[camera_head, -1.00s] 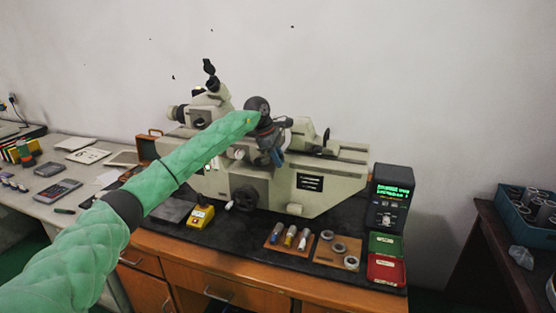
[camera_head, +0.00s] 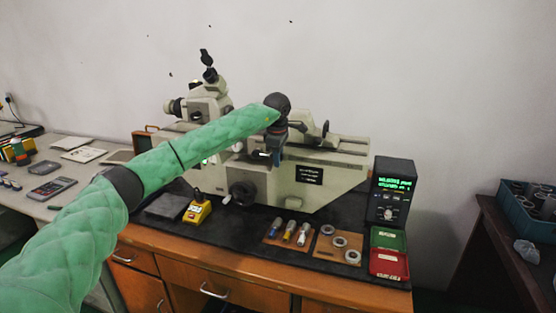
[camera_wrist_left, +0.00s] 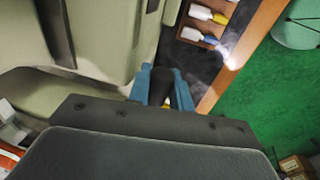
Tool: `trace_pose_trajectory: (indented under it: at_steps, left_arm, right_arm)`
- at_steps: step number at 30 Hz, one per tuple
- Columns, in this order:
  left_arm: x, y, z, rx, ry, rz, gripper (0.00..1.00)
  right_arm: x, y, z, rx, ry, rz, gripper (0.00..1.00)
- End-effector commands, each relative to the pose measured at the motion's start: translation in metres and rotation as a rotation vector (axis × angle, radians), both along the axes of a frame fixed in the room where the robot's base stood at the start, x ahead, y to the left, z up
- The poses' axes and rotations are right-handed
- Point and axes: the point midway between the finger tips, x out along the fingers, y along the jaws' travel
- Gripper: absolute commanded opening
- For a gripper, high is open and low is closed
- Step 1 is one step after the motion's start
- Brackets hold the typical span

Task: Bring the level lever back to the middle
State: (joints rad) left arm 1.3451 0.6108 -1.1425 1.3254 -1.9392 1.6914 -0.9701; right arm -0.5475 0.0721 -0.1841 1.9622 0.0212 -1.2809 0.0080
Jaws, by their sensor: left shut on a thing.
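The measuring machine (camera_head: 320,190) is pale green-grey and stands on the black mat. My left arm reaches across its front. My left gripper (camera_head: 277,156) is small and partly hidden by its own wrist in the head view. In the left wrist view its two blue fingers (camera_wrist_left: 166,88) are shut around a dark, rounded lever handle (camera_wrist_left: 172,86), close beside the machine's pale body (camera_wrist_left: 100,40). The handle's base and its exact tilt are hidden by the fingers and gripper body. My right gripper is in neither view.
A yellow-and-black box (camera_head: 197,211) stands in front of the machine. Small bottles (camera_head: 289,232) and metal rings (camera_head: 340,242) lie on boards nearby. A display box (camera_head: 391,188) with green digits stands right, behind a green tray (camera_head: 388,238) and a red tray (camera_head: 388,264).

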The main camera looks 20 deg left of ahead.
Motion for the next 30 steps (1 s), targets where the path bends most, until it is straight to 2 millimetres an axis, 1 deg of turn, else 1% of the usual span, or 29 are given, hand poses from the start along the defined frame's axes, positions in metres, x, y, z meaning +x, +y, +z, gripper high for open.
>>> trace_pose_trajectory:
  at_steps: [3,11,12,15,26,30]
  left_arm:
    - [0.0001,-0.0001,-0.0009,0.011,-0.001,0.001,0.0]
    - [0.0001,-0.0001,-0.0005,0.011,-0.001,0.001,0.0]
    - [0.0001,-0.0001,-0.0005,0.011,-0.001,0.001,0.25]
    - [0.0001,-0.0002,-0.0005,0.011,-0.001,0.001,0.42]
    - [0.0002,-0.0001,-0.0003,0.01,-0.001,0.001,0.42]
    - [0.0002,0.0001,0.0012,0.002,-0.001,0.0,0.42]
  right_arm:
    - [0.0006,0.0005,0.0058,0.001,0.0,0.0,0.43]
    - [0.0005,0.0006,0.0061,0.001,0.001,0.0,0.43]
    - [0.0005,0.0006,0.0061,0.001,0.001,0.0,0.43]
    - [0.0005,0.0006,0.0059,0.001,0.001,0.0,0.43]
    - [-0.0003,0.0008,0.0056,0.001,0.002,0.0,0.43]
    - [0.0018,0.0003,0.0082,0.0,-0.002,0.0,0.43]
